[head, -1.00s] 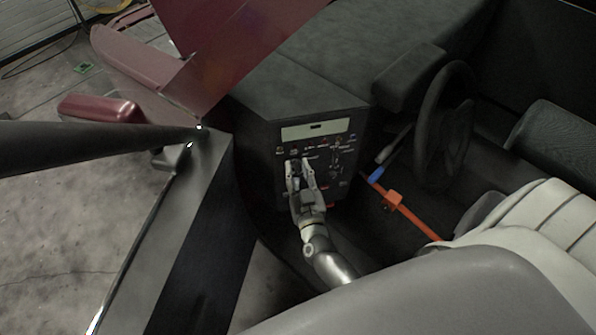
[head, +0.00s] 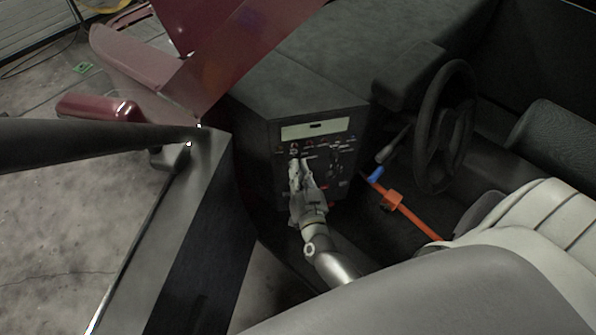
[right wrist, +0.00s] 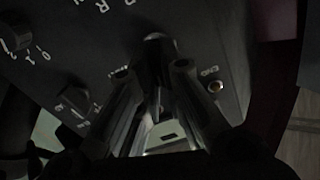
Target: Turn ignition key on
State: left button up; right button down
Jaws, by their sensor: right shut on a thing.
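The black control panel (head: 330,155) stands in the middle of the head view, with a pale display strip and rows of small knobs and labels. My right gripper (head: 298,165) is at the left part of its face. In the right wrist view, the fingers of my right gripper (right wrist: 155,95) are closed around a dark, round-ended piece (right wrist: 160,45) standing out from the panel. The fingers and shadow hide much of it, and I cannot tell for sure that it is the ignition key. My left gripper is not in view.
Dark knobs (right wrist: 15,32) and (right wrist: 75,98) with white markings and a small brass-coloured round part (right wrist: 216,86) sit near the fingers. A steering wheel (head: 420,135) and an orange bar (head: 410,215) are to the right. A pale seat (head: 555,215) is at the lower right.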

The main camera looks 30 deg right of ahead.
jog(key=m, duration=0.2)
jog(key=m+b, duration=0.1)
jog(key=m, duration=0.2)
jog(key=shift+d+f, duration=0.15)
jog(key=shift+d, duration=0.05)
jog(key=shift+s+m, duration=0.1)
jog(key=shift+m, duration=0.3)
jog(key=c, duration=1.6)
grip_release()
jog(key=shift+o, duration=0.2)
jog(key=v, duration=1.2)
